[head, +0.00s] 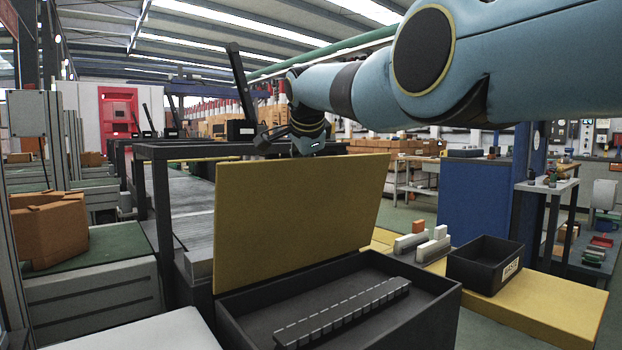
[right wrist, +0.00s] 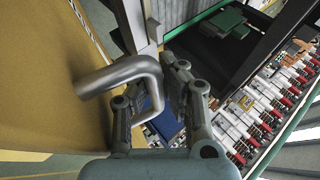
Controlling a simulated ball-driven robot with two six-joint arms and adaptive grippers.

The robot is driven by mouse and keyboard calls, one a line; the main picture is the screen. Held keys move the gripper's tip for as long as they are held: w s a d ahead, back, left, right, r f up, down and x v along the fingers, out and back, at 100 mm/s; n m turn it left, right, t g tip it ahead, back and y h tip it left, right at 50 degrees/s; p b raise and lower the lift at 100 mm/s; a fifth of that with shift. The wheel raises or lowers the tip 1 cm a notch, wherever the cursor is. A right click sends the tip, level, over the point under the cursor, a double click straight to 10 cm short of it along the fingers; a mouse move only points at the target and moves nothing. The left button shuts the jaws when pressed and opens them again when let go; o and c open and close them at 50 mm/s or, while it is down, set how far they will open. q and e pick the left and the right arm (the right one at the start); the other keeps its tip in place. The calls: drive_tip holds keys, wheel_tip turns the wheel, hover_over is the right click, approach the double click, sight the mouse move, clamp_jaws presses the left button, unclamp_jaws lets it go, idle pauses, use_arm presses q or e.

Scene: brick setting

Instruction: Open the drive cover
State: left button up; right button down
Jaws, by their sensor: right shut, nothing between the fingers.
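The drive cover appears to be the yellow panel (head: 300,210), which stands raised and leaning slightly back along the far edge of an open dark box (head: 440,297). A long dark ridged bar (head: 345,315) lies inside the box. In the right wrist view the yellow panel (right wrist: 40,90) fills the left side and carries a grey bent tube handle (right wrist: 125,73). My right gripper (head: 300,140) is just behind the panel's top edge, partly hidden there. My left gripper is not in view.
A black bin (head: 485,265) labelled WASTE stands on a yellow surface (head: 550,305) at right, with pale blocks (head: 425,243) beside it. A dark frame (head: 160,210) and rollers stand behind the panel. Brown boxes (head: 48,228) sit at left.

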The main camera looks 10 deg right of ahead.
sight(306, 158)
drive_tip(key=shift+w+a+r, duration=0.1)
drive_tip(key=shift+w+r, duration=0.15)
drive_tip(key=shift+r, duration=0.5)
drive_tip(key=c, duration=2.1)
unclamp_jaws()
drive_tip(key=o, duration=0.7)
drive_tip(key=shift+a, duration=0.1)
drive_tip(key=shift+o, duration=0.3)
drive_tip(key=shift+s+f, duration=0.15)
drive_tip(key=shift+f, duration=0.15)
drive_tip(key=shift+s, duration=0.1)
drive_tip(key=v, duration=1.2)
drive_tip(key=shift+f, duration=0.15)
